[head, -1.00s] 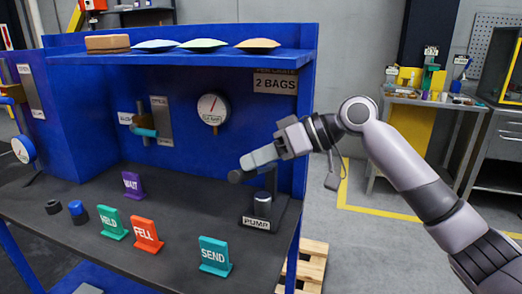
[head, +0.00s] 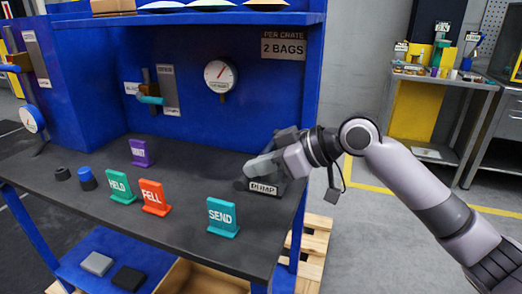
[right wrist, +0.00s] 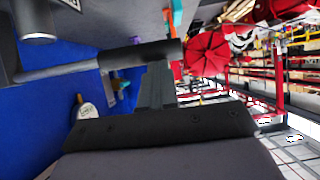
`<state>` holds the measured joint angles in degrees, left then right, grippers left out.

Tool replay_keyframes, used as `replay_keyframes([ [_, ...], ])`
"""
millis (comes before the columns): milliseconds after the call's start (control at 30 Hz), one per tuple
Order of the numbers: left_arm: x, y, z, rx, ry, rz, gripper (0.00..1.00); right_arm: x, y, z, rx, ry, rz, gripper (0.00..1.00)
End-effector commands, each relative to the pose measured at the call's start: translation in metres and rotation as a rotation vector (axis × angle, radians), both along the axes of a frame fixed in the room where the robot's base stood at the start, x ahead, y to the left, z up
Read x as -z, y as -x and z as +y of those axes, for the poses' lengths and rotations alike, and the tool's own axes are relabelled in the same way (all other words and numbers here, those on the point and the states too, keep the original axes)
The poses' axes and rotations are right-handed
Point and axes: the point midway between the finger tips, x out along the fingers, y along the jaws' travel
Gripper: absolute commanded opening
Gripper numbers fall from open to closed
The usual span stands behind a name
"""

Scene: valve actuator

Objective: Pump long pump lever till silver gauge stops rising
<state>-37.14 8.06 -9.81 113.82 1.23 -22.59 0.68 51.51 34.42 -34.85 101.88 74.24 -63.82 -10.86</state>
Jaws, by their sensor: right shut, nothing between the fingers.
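The pump (head: 262,189), with its PUMP label, sits at the right end of the dark bench. My right gripper (head: 256,168) is shut and empty, low over the pump, and hides most of it. In the right wrist view the dark long pump lever (right wrist: 110,60) with a round end lies beside my gripper finger (right wrist: 165,120); I cannot tell whether they touch. The silver-rimmed gauge (head: 220,76) is on the blue back panel, its red needle pointing up and slightly right. It also shows in the wrist view (right wrist: 87,109). My left gripper is out of view.
HELD (head: 118,188), FELL (head: 154,198), SEND (head: 222,218) and purple (head: 141,152) signs stand on the bench. A second, blue-rimmed gauge (head: 31,119) is at the left. A shelf (head: 190,20) overhangs the panel. A wooden pallet (head: 312,240) lies beside the bench.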

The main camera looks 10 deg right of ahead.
Motion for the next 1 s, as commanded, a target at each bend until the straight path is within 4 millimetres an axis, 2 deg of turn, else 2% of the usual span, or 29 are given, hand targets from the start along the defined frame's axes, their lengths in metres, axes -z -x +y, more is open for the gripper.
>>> replay_keyframes([
  [33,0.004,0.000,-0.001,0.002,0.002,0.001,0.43,0.012,0.002,0.001,-0.003,0.020,-0.019,0.00],
  [100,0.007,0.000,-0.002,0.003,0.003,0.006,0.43,0.020,0.003,0.002,-0.003,0.037,-0.048,0.00],
  [400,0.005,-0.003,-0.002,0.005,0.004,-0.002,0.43,0.038,0.004,0.003,-0.002,0.086,-0.116,0.00],
  [800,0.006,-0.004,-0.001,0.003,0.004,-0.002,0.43,0.044,0.004,0.002,0.000,0.097,-0.113,0.00],
  [1000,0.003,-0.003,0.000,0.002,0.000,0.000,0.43,0.040,0.003,0.002,0.002,0.097,-0.112,0.00],
])
